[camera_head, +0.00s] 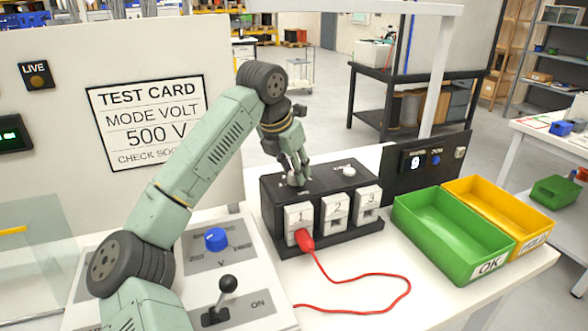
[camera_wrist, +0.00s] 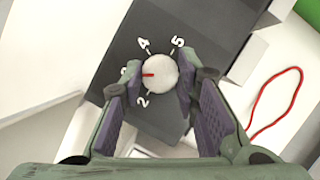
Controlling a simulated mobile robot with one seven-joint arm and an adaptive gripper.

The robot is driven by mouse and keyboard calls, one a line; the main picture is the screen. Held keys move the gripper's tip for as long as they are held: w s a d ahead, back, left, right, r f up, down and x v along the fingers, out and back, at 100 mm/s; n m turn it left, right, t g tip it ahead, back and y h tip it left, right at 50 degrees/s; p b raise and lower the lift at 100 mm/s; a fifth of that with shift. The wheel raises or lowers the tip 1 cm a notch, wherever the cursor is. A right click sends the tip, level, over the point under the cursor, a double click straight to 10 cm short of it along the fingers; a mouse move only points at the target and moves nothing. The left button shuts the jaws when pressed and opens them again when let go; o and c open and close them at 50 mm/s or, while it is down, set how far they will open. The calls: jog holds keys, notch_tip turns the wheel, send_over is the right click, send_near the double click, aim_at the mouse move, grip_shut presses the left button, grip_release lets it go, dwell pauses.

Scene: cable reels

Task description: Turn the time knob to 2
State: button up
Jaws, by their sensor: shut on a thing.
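The white round knob (camera_wrist: 160,72) sits on the top of the black box (camera_head: 320,190). My gripper (camera_wrist: 160,80) is shut on the knob, one finger on each side. In the head view my gripper (camera_head: 298,180) reaches down to the left part of the box top and hides most of this knob.
A second white knob (camera_head: 348,171) sits further right on the box top. Numbered sockets line the box front, with a red plug (camera_head: 304,240) in socket 1 and its red cable looping over the table. A green OK bin (camera_head: 455,235) and yellow bin (camera_head: 497,215) stand to the right.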

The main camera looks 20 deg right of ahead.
jog(key=shift+n, duration=0.3)
jog(key=shift+f+n+t+b, duration=0.15)
jog(key=shift+n+t+b, duration=0.25)
jog(key=shift+n+b, duration=0.55)
jog(key=n+y+b, duration=0.1)
jog(key=n+b, duration=0.2)
jog(key=shift+d+n+t+y, duration=0.1)
jog(key=shift+n+t+y, duration=0.15)
jog(key=shift+t+y, duration=0.15)
jog(key=n+y+b, duration=0.1)
jog(key=n, duration=0.2)
jog(key=n+y+b, duration=0.1)
jog(key=n, duration=0.1)
jog(key=shift+s+d+n+t+b, duration=0.1)
jog(key=shift+d+n+t+b, duration=0.05)
jog(key=shift+n+t+b, duration=0.2)
jog(key=shift+r+n, duration=0.2)
jog(key=shift+n, duration=0.05)
jog(key=o, duration=1.1)
jog(key=shift+o, duration=0.2)
jog(key=v, duration=1.2)
